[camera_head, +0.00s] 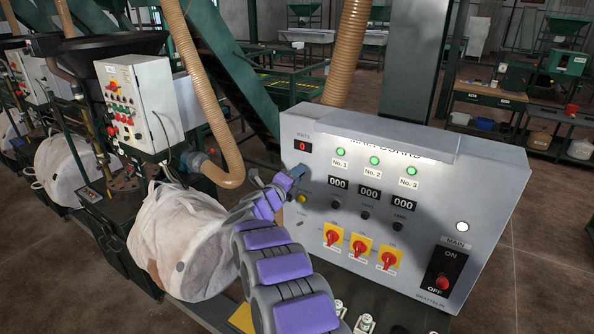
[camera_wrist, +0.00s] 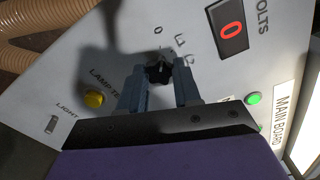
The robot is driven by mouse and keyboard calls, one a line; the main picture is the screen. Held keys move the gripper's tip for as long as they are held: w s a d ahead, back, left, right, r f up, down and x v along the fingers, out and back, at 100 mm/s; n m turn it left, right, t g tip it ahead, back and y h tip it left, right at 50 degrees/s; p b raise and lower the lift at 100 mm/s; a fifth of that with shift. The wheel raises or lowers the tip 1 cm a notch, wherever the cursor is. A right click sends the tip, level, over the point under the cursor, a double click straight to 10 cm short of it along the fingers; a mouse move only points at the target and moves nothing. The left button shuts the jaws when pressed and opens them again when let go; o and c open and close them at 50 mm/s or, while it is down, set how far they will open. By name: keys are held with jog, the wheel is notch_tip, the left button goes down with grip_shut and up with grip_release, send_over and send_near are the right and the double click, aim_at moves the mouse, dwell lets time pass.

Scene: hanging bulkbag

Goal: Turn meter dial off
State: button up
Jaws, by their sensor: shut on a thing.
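The meter dial (camera_wrist: 158,74) is a small black knob on the grey main board (camera_head: 400,165), below the red volts display (camera_wrist: 232,28), which reads 0. In the wrist view the dial sits between the two grey fingertips of my gripper (camera_wrist: 160,80), which is shut on it. Printed marks show beside the dial, but its pointer direction is hard to make out. In the head view my gripper (camera_head: 292,178) reaches the board's left side and hides the dial. The volts display also shows there (camera_head: 303,146).
A yellow lamp-test button (camera_wrist: 94,98) and a light switch (camera_wrist: 52,124) are close to my gripper. Red-yellow rotary switches (camera_head: 361,248) and the main switch (camera_head: 442,275) lie right of my arm. A white bulk bag (camera_head: 180,235) and a tan hose (camera_head: 205,95) stand left.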

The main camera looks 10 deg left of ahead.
jog(key=shift+a+n+p, duration=0.2)
jog(key=shift+n+p, duration=0.2)
jog(key=shift+n, duration=0.3)
jog(key=o, duration=0.7)
jog(key=shift+f, duration=0.1)
jog(key=o, duration=0.4)
jog(key=shift+a, duration=0.35)
jog(key=shift+c, duration=0.2)
jog(key=shift+d, duration=0.1)
jog(key=shift+s+d, duration=0.1)
jog(key=shift+d, duration=0.05)
jog(key=b+v, duration=0.1)
jog(key=v, duration=1.6)
jog(key=shift+a, duration=0.25)
jog(key=shift+f, duration=0.1)
